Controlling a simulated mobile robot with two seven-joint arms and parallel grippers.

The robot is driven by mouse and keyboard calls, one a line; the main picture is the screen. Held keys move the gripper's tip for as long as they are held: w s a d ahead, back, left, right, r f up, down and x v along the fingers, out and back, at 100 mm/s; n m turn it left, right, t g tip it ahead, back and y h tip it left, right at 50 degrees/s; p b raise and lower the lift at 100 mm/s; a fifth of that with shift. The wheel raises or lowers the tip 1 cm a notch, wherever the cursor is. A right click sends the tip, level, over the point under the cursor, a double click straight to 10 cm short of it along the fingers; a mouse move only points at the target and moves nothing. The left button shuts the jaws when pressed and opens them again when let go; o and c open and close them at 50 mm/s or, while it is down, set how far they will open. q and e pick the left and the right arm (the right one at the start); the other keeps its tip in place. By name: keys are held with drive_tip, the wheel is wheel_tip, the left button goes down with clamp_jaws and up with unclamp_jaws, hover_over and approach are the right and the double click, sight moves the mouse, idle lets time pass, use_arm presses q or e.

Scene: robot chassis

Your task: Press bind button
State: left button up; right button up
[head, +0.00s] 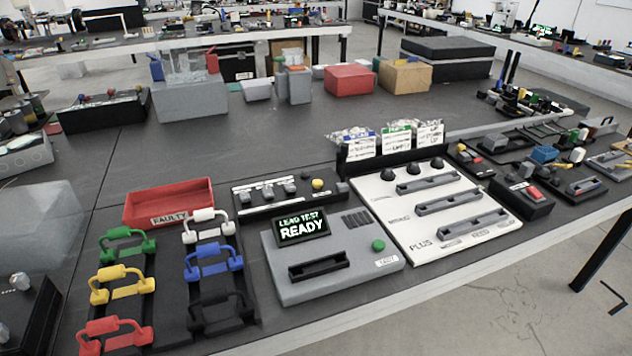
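No label reading "bind" is legible, so I cannot tell which button is the bind button. A green round button (378,245) sits on the grey lead tester (335,285), whose screen (301,227) reads "LEAD TEST READY". A yellow round button (318,184) sits on a black panel (262,205) behind the tester. A red button (534,193) sits on a small black box (518,204) at the right. Neither of my grippers shows in the head view.
Several coloured leads, such as the green one (125,245), lie in black racks at the front left. A red "FAULTY" tray (168,201) stands behind them. A white panel (440,212) with slots and knobs is right of the tester. The table's middle (300,135) is clear.

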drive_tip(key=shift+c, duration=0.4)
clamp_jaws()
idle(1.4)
